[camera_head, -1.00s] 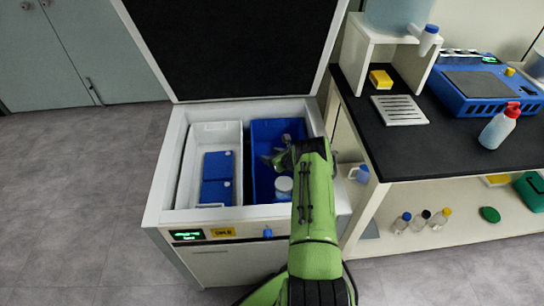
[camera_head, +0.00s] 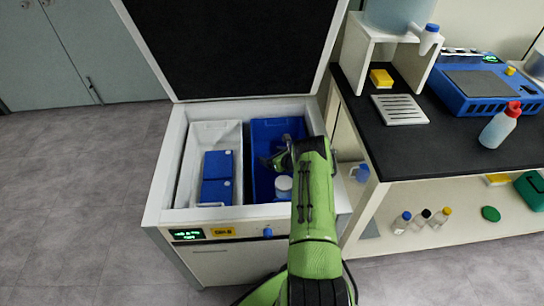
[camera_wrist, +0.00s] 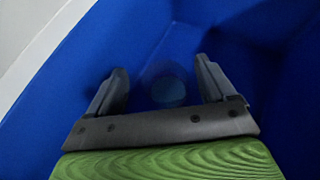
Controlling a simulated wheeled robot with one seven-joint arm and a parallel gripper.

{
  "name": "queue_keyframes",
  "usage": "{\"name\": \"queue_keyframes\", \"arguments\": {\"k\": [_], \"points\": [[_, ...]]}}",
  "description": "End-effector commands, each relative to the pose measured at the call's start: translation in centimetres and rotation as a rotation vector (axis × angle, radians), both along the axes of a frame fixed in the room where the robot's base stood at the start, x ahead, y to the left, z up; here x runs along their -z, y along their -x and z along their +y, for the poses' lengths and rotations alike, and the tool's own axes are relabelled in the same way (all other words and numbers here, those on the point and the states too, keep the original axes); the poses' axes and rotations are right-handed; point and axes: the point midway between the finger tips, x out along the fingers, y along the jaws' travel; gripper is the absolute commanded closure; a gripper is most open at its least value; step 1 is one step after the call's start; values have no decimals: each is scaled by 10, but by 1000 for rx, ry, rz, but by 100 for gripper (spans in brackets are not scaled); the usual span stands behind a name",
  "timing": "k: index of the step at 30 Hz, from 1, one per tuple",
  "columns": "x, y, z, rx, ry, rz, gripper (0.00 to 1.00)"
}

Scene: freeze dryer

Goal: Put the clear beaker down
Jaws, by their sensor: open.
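The clear beaker (camera_wrist: 165,88) shows in the wrist view as a faint round outline between my fingers, over the blue floor of the bin. My gripper (camera_wrist: 162,85) is open, with one finger on each side of the beaker and a gap to each. In the head view my gripper (camera_head: 277,162) is down inside the blue bin (camera_head: 262,132), the right one of two bins in the open freeze dryer (camera_head: 163,190).
The white bin (camera_head: 217,130) on the left holds blue boxes (camera_head: 217,178). The raised dark lid (camera_head: 235,45) is behind. A black-topped bench (camera_head: 430,140) stands close on the right.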

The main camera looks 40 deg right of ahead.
Motion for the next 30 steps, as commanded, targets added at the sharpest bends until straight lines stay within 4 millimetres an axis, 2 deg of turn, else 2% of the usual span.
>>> {"name": "queue_keyframes", "arguments": {"k": [3, 9, 12, 14, 17, 19, 22, 26, 30], "points": [[-20, 26, -2, 8, -4, -1, 16], [-37, 58, -2, 4, -1, -3, 16], [-42, 61, 0, -9, 14, -3, 16], [-54, 56, 4, -47, 55, 1, 16], [-97, 34, 21, -191, 222, 25, 16], [-137, 19, 43, -339, 387, 51, 16], [-191, 10, 81, -550, 615, 82, 16], [-257, 16, 135, -820, 901, 105, 16], [-317, 46, 194, -1103, 1193, 115, 16]]}}
